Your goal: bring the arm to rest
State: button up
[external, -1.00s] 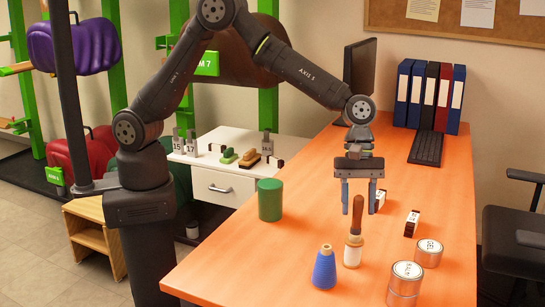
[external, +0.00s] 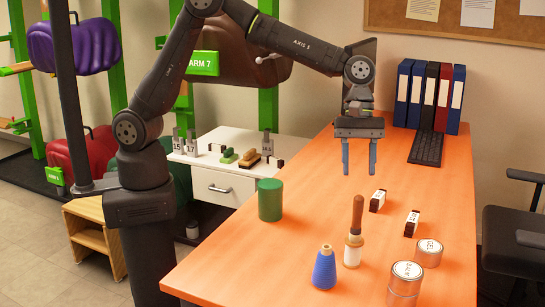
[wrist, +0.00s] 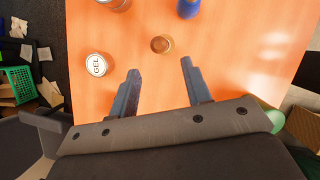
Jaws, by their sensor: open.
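My gripper (external: 358,172) is open and empty, pointing down above the orange desk (external: 300,180). In the wrist view its two fingers (wrist: 158,82) stand wide apart with nothing between them. A wooden-handled tool (external: 354,235) stands upright on the desk, in front of and below the fingers in the external view. In the wrist view it shows from above as a round brown top (wrist: 161,44), beyond the fingertips. The gripper does not touch anything that I can see.
A blue cone (external: 324,268), a green cup (external: 270,200), two tins (external: 405,285) (external: 429,254) and two small labelled blocks (external: 378,201) (external: 412,223) stand on the desk. A chair (external: 510,230) stands right.

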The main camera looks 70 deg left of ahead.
aim_at(359, 196)
jog(key=x, duration=1.2)
notch_tip(359, 196, up, 2)
jog(key=shift+r, duration=1)
